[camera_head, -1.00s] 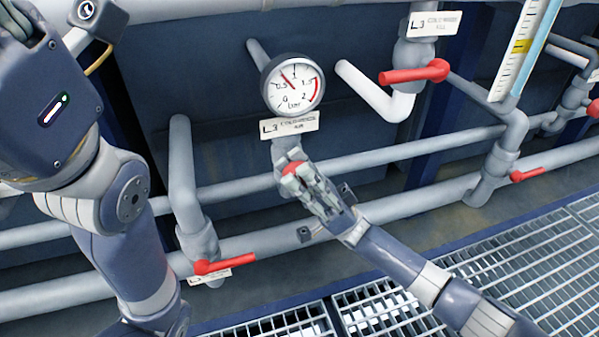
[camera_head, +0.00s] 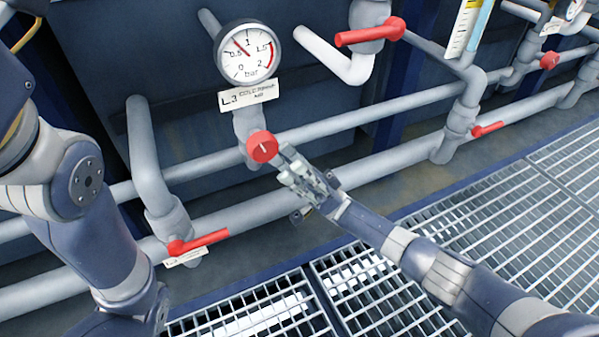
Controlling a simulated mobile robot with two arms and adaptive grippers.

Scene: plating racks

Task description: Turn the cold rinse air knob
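The cold rinse air knob (camera_head: 262,147) is a round red knob with a pale mark on its face. It sits on a grey pipe below the label plate (camera_head: 249,95) and the pressure gauge (camera_head: 246,52), all in the head view. The gauge needle points between 0.5 and 1. My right gripper (camera_head: 288,165) is just to the lower right of the knob, apart from it. Its fingers look empty, but their gap is hard to judge. My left arm shows at the left edge; its gripper is out of view.
A red lever valve (camera_head: 370,32) is at the upper right of the gauge. Another red lever (camera_head: 203,241) is at the lower left, and a third (camera_head: 488,129) at the right. Grey pipes run across behind my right gripper. Metal grating (camera_head: 420,270) covers the floor.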

